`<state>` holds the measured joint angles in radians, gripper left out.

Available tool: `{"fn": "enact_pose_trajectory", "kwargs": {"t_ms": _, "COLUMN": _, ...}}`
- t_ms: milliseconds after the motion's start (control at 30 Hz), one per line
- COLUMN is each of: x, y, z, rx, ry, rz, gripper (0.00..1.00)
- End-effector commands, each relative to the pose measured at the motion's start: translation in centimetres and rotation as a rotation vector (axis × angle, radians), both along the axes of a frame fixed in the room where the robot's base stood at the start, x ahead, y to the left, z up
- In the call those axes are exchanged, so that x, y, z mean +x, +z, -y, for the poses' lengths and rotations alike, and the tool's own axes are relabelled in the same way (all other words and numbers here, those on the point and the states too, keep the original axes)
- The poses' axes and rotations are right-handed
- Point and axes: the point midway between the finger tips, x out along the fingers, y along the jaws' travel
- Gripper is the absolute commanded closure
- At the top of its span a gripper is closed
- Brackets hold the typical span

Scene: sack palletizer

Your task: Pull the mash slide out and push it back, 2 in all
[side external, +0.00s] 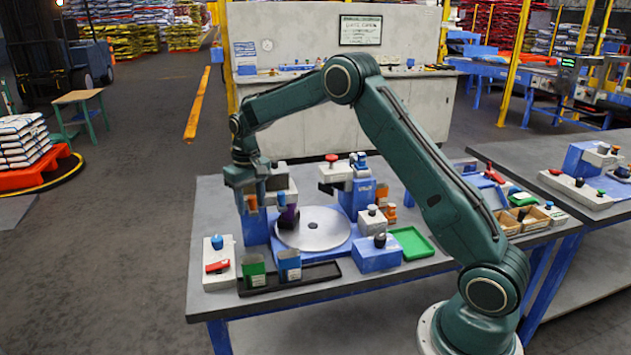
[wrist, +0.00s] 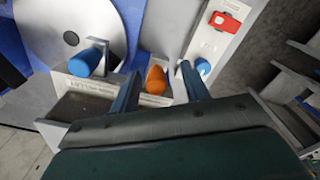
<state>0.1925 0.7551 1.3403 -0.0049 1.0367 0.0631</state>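A grey dispenser box with pale label strips stands at the left rear of the round plate. Two knobbed slides show on it: one with an orange knob (wrist: 156,80), one with a blue knob (wrist: 85,62). The labels are too blurred to tell which is the mash slide. My gripper (side external: 251,196) is at this box. In the wrist view its two blue fingers (wrist: 158,88) are apart, on either side of the orange knob, with gaps showing. I cannot tell whether either slide is pulled out.
A round grey plate (side external: 314,232) with a dark purple block near its left edge lies beside the box. A panel with a red switch (side external: 217,266) and blue knob stands left. Green and blue cups sit on a black tray (side external: 318,275) in front. A green tray (side external: 411,243) lies right.

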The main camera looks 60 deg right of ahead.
Motion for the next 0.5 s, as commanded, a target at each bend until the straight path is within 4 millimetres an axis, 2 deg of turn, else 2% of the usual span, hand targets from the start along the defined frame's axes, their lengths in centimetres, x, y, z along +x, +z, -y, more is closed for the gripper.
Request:
{"fn": "enact_pose_trajectory", "kwargs": {"t_ms": 33, "x": 0.0, "y": 0.03, "z": 0.02, "rx": 0.0, "ry": -0.001, "rz": 0.001, "gripper": 0.44}}
{"fn": "enact_pose_trajectory", "kwargs": {"t_ms": 67, "x": -0.02, "y": 0.01, "z": 0.05, "rx": -0.001, "ry": -0.002, "rz": 0.0, "gripper": 0.38}}
{"fn": "enact_pose_trajectory", "kwargs": {"t_ms": 100, "x": -0.06, "y": -0.02, "z": 0.07, "rx": 0.0, "ry": -0.003, "rz": -0.002, "gripper": 0.37}}
{"fn": "enact_pose_trajectory", "kwargs": {"t_ms": 500, "x": -0.24, "y": -0.17, "z": 0.21, "rx": -0.001, "ry": -0.009, "rz": -0.008, "gripper": 0.37}}
